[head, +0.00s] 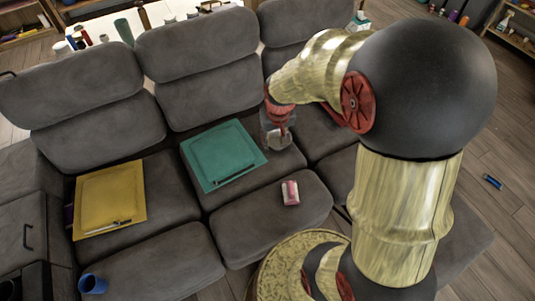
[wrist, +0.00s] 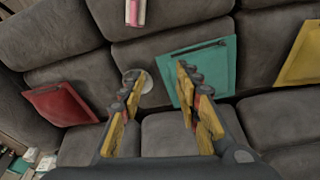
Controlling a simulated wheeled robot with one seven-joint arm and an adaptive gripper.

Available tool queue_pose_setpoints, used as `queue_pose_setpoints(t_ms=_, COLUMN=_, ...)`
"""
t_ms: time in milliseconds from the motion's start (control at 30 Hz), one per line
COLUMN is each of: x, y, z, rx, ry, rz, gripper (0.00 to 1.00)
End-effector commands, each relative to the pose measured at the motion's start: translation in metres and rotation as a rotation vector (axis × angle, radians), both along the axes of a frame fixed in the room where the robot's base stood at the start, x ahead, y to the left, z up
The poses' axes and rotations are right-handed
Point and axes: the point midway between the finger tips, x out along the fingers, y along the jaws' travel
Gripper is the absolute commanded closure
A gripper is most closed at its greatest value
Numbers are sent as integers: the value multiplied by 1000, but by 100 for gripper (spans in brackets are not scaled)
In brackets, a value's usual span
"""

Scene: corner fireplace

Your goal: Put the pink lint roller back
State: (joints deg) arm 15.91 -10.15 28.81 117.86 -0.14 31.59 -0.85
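The pink lint roller (head: 290,192) lies on the front middle seat cushion of a grey sofa. It also shows at the top edge of the wrist view (wrist: 135,12), partly cut off. My gripper (wrist: 158,72) is open, with its two yellow fingers spread and nothing between them. In the head view my gripper (head: 277,132) hangs over the sofa, behind the lint roller and right of a teal square pad, clearly apart from the roller. The place where the roller belongs cannot be told from these views.
The teal pad (head: 224,155) and a yellow pad (head: 109,199) lie on the seats. A red pad (wrist: 62,103) shows in the wrist view. A pale round thing (wrist: 147,88) sits by one finger. A blue cup (head: 92,284) is at front left. A small blue object (head: 492,182) lies on the floor.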

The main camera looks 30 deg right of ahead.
Motion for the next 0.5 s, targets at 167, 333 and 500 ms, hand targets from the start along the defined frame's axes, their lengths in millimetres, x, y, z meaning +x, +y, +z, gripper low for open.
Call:
queue_pose_setpoints(t_ms=167, x=-29, y=46, z=90, rx=-21, ry=-95, rz=84, gripper=67)
queue_pose_setpoints(t_ms=333, x=-76, y=83, z=151, rx=-31, ry=-176, rz=159, gripper=67)
queue_pose_setpoints(t_ms=500, x=-124, y=108, z=186, rx=-33, ry=-242, rz=220, gripper=67)
